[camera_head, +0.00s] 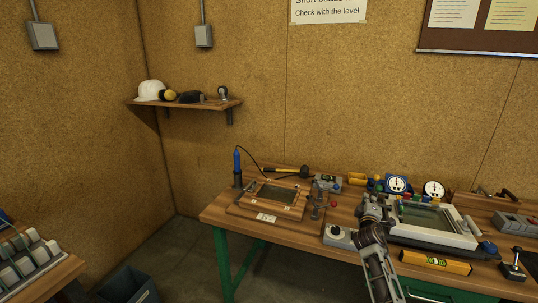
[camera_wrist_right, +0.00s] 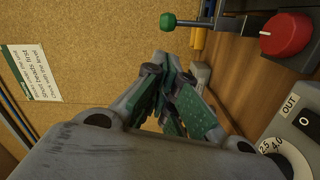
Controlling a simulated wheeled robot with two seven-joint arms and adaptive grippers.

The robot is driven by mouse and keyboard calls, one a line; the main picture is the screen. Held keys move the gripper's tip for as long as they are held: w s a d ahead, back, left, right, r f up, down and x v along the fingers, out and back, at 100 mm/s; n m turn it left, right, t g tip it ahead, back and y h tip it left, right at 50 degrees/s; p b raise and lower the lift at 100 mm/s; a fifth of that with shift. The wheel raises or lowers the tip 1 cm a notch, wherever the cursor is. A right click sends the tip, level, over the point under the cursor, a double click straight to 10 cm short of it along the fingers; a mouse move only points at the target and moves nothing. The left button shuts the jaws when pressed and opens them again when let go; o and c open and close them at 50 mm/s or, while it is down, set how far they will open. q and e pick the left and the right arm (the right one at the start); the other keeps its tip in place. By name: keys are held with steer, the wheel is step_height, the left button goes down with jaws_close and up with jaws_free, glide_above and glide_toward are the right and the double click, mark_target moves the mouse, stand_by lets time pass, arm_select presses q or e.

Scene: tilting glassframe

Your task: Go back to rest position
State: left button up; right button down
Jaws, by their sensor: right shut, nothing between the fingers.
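My right gripper (camera_head: 371,203) is over the workbench, just left of the pale glass frame (camera_head: 470,240), with its arm reaching up from the bottom edge. In the right wrist view its green-padded fingers (camera_wrist_right: 165,70) are closed together with nothing seen between them. The gripper hides part of the bench behind it and sits close to the frame's left side; I cannot tell whether it touches. My left gripper is not in view.
On the wooden bench (camera_head: 216,212) are a wooden frame (camera_head: 298,208), a yellow level (camera_head: 435,262), a grey control box (camera_head: 338,237) and dial gauges (camera_head: 396,184). The wrist view shows a red knob (camera_wrist_right: 285,35) and a green-tipped lever (camera_wrist_right: 168,22) nearby. The floor at left is partly clear.

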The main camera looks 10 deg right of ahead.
steer(key=s+a+f+m+g+y, duration=0.55)
steer(key=s+a+f, duration=0.95)
steer(key=s, duration=0.3)
steer(key=s+a+f+m+g+y, duration=0.1)
steer(key=s+a+g+y, duration=0.15)
steer(key=s+a, duration=0.6)
steer(key=s+a+f+g+y, duration=0.25)
steer(key=s+a, duration=0.35)
steer(key=s, duration=0.6)
step_height(320, 180, down, 33)
steer(key=s+g, duration=0.2)
steer(key=s, duration=0.1)
steer(key=s+d+f, duration=0.2)
steer(key=s+f, duration=0.7)
steer(key=s, duration=0.2)
steer(key=s+d+f+g, duration=0.1)
steer(key=s+d+f, duration=0.1)
steer(key=s+f, duration=0.8)
steer(key=shift+s+f+h, duration=0.15)
steer(key=shift+s+h, duration=0.2)
steer(key=shift+h, duration=0.1)
